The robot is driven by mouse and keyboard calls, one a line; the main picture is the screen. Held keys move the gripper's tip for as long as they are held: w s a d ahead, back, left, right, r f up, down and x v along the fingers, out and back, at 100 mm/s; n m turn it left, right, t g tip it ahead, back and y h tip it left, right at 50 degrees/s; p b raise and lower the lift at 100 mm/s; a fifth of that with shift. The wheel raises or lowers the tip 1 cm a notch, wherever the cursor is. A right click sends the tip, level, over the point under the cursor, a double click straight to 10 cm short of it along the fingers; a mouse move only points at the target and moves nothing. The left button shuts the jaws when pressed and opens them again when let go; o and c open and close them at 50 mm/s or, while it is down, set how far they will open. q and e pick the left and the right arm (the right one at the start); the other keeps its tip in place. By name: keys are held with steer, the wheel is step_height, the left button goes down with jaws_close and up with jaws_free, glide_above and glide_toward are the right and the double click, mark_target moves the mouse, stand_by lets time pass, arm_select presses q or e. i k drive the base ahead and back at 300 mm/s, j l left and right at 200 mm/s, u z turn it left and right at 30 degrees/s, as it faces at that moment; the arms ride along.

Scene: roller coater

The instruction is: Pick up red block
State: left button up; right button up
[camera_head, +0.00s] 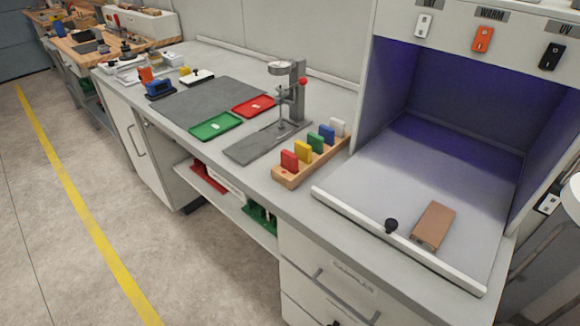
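A red block (289,161) stands upright at the near left end of a wooden rack (309,165) on the grey bench. In the same rack, a yellow block (303,151), a green block (315,142), a blue block (327,134) and a white block (338,127) stand in a row going back to the right. The red block's lower part is hidden in the rack. Neither of my grippers shows in the head view.
A stand press (290,100) on a dark base is left of the rack. Green (215,125) and red (254,105) trays lie farther left. Open floor lies in front.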

mark_target(289, 161)
steer(key=j+z, duration=0.15)
steer(key=z, duration=0.25)
steer(key=i+j+z, duration=0.1)
steer(key=z, duration=0.3)
steer(key=j+z, duration=0.5)
steer(key=j, duration=0.4)
steer(key=j+z, duration=0.1)
steer(key=j, duration=0.8)
steer(key=k+j, duration=0.1)
steer(key=j, duration=0.8)
steer(key=i+z, duration=0.05)
